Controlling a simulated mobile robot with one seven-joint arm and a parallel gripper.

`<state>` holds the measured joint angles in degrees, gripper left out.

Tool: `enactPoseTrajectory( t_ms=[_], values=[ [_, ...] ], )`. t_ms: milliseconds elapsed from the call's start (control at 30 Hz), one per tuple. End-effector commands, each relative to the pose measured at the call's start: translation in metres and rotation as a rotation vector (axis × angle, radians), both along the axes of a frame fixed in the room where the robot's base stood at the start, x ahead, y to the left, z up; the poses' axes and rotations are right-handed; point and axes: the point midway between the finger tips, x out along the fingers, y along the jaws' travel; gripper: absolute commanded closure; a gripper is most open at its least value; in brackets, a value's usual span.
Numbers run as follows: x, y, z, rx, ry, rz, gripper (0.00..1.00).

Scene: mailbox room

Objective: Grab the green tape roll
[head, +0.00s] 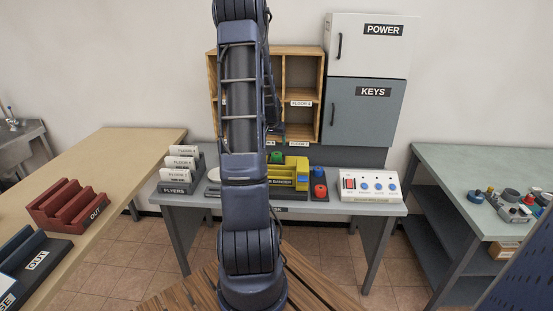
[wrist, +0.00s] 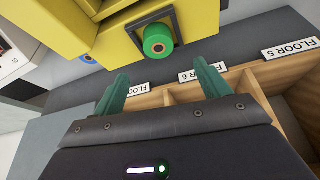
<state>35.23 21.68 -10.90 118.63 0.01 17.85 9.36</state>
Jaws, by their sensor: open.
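A green roll (wrist: 158,40) shows in the wrist view, in a dark bracket on the yellow bander (wrist: 90,25). In the head view, a green round thing (head: 276,157) shows at the yellow bander (head: 297,170) on the grey desk; it looks like the same roll. My gripper (wrist: 164,82) is open and empty in the wrist view. The roll lies beyond the fingertips, in line with the gap between them, apart from both. In the head view my arm hides the gripper and part of the bander.
A wooden pigeonhole shelf (head: 302,75) with floor labels stands behind the desk (head: 360,209). Red (head: 320,191) and blue (head: 319,172) round things sit right of the bander, beside a white button panel (head: 370,187). A flyers rack (head: 182,175) stands left. Small parts lie on the right table (head: 447,170).

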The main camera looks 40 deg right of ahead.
Motion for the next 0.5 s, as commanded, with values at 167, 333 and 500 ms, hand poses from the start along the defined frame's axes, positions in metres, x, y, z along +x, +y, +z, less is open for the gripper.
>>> enactPoseTrajectory(
  t_ms=[167, 333, 500],
  values=[
    [0.004, -0.008, -0.023, 0.002, 0.002, -0.001, 0.24],
    [0.009, -0.013, -0.039, 0.002, 0.001, 0.000, 0.24],
    [0.010, -0.015, -0.046, 0.001, 0.001, 0.000, 0.24]
  ],
)
